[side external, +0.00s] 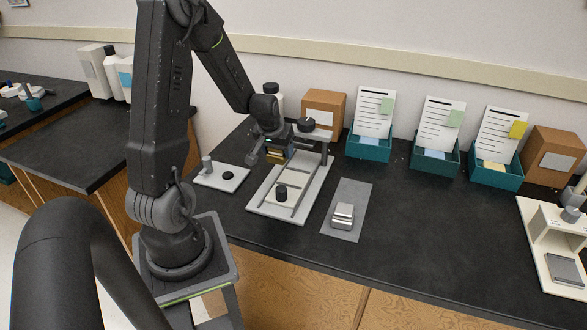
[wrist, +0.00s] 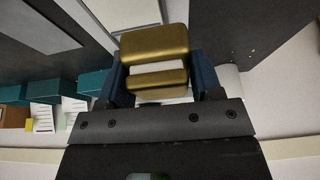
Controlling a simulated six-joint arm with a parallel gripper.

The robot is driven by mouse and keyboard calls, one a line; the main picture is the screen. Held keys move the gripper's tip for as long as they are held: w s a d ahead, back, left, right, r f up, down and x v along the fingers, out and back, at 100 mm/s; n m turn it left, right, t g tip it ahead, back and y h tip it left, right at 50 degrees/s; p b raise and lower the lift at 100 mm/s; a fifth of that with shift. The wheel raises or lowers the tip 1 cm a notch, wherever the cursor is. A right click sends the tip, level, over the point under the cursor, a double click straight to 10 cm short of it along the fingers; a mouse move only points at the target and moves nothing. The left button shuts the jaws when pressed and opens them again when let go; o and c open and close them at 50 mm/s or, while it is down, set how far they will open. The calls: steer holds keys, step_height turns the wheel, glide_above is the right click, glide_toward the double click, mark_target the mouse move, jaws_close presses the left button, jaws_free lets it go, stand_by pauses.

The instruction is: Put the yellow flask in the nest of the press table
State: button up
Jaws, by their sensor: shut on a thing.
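My gripper (side external: 277,149) is shut on the yellow flask (side external: 274,156), a small brass-coloured block under the press frame's crossbar. In the wrist view the yellow flask (wrist: 154,43) sits between the blue jaws of my gripper (wrist: 157,84), with a pale band across its middle. The press table (side external: 262,207) is a pale plate with two dark rails and a frame at its far end. A dark round knob (side external: 281,194) stands on a light panel between the rails. The nest cannot be made out clearly, and I cannot tell whether the flask touches anything below.
A silver flask (side external: 343,215) lies on a grey mat (side external: 346,190) right of the press. A small plate (side external: 236,182) with a post and black disc is to the left. Teal boxes (side external: 369,147) with cards stand at the back. The bench's right middle is clear.

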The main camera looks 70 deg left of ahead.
steer(key=w+f, duration=0.1)
steer(key=w+d, duration=0.1)
steer(key=w+d+f, duration=0.1)
steer(key=w, duration=0.1)
steer(key=shift+f, duration=2.3)
steer(key=o, duration=1.2)
steer(key=shift+s+f, duration=0.1)
steer(key=shift+f, duration=0.05)
steer(key=shift+c, duration=0.2)
